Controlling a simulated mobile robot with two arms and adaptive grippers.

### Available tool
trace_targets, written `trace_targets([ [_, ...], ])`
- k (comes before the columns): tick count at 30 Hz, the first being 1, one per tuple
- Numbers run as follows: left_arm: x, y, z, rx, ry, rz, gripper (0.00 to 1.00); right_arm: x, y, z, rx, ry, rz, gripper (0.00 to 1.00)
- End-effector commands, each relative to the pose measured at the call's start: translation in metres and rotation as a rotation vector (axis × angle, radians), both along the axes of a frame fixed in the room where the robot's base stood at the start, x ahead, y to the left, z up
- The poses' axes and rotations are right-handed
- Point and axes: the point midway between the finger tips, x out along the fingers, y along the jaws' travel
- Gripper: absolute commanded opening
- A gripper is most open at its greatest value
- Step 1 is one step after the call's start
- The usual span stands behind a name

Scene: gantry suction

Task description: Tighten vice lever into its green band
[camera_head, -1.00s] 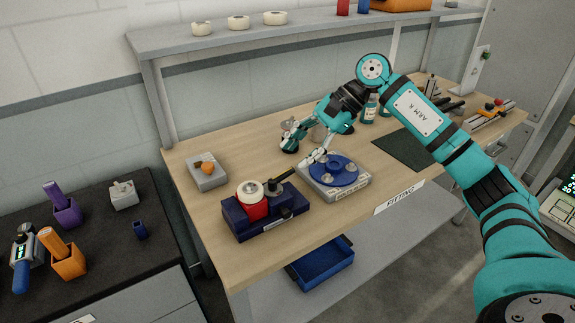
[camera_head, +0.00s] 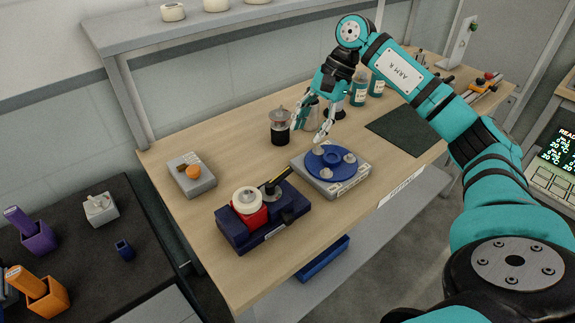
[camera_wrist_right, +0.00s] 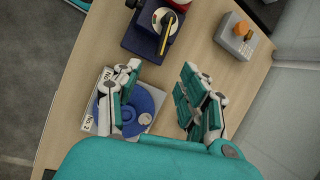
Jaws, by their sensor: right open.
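The vice is a dark navy block (camera_head: 238,236) with a red part and a white round top, on the front left of the wooden bench. Its lever (camera_head: 277,178), dark with a yellow stretch, sticks up to the right. The lever (camera_wrist_right: 166,36) and vice (camera_wrist_right: 145,44) also show at the top of the right wrist view. My right gripper (camera_head: 311,124) is open and empty, above and behind the blue round plate, apart from the lever. Its spread fingers also show in the wrist view (camera_wrist_right: 160,78). My left gripper is not in view.
A grey fixture (camera_head: 340,184) with a blue round plate stands right of the vice. A grey block with an orange knob (camera_head: 193,172) is left. A jar (camera_head: 280,127) and bottles stand behind. A dark mat (camera_head: 403,133) lies right. Bare wood surrounds the vice.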

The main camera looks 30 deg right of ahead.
Motion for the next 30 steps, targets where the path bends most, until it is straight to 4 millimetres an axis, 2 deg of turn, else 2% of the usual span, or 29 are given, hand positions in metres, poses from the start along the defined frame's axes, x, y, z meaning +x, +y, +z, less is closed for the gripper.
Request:
trace_targets([
  [2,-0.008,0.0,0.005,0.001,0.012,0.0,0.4,0.0,0.009,-0.016,0.0,0.006,0.003,0.42],
  [5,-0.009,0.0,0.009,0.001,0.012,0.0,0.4,0.001,0.018,-0.036,0.002,0.005,0.004,0.42],
  [15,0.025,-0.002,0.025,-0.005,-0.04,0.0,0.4,0.007,0.045,-0.094,0.002,0.002,0.002,0.42],
  [21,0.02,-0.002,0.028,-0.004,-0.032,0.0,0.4,0.009,0.051,-0.11,0.001,0.0,0.001,0.42],
  [30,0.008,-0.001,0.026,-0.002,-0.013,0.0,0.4,0.009,0.052,-0.112,0.001,-0.001,0.001,0.42],
])
